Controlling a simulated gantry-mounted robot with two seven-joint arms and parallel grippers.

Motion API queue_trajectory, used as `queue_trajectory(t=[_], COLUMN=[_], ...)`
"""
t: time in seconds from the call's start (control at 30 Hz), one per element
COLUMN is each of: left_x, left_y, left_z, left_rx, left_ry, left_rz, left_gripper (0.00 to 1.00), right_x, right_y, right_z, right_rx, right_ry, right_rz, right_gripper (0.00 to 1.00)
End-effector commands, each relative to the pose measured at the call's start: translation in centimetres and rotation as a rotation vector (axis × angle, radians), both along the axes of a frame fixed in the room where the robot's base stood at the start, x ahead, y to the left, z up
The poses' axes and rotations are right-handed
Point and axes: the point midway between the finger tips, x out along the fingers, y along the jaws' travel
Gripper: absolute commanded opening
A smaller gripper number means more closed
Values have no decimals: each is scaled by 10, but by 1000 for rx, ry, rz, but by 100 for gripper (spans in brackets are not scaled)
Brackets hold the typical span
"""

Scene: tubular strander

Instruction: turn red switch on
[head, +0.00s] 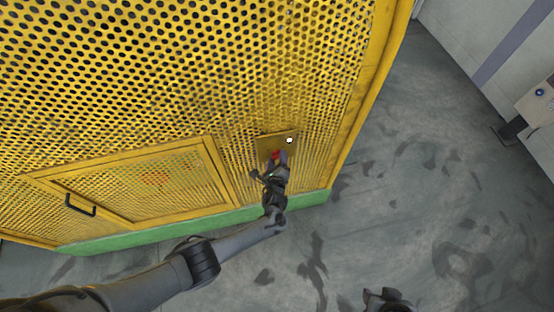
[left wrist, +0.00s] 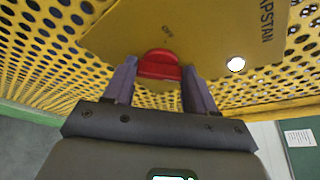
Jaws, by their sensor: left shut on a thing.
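The red switch (head: 275,154) sits on a small yellow panel (head: 284,138) low on the perforated yellow machine guard. In the left wrist view the red switch (left wrist: 159,64) is a rounded red knob on the panel plate (left wrist: 195,28), which has dark lettering partly reading "APSTAN". My left gripper (head: 277,161) reaches the panel from below. In the left wrist view its two fingers stand on either side of the knob, shut on it. They hide part of the knob's sides. A dark piece of my right arm shows at the bottom edge of the head view; its fingers cannot be made out.
A round white button or lamp (head: 289,140) is on the panel beside the switch. A framed yellow door (head: 150,185) with a black handle (head: 80,205) is at the left. A green base strip (head: 180,226) runs below. The grey floor (head: 420,200) at right is clear.

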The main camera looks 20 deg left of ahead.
Motion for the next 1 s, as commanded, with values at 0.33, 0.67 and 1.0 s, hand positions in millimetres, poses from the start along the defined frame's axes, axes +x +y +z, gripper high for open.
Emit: queue_trajectory(t=[0.33,0.67,1.0], left_x=[0,-2,-42], left_y=[0,-1,-14], left_z=[0,1,15], left_rx=[1,0,-1], left_ry=[1,1,3], left_rz=[-1,-1,-1], left_gripper=[82,82,82], right_x=[0,0,0], right_y=[0,-2,-2], right_z=[0,1,25], right_rx=[-2,-11,-8], right_ry=[1,0,0], right_rz=[2,7,6], right_gripper=[43,43,43])
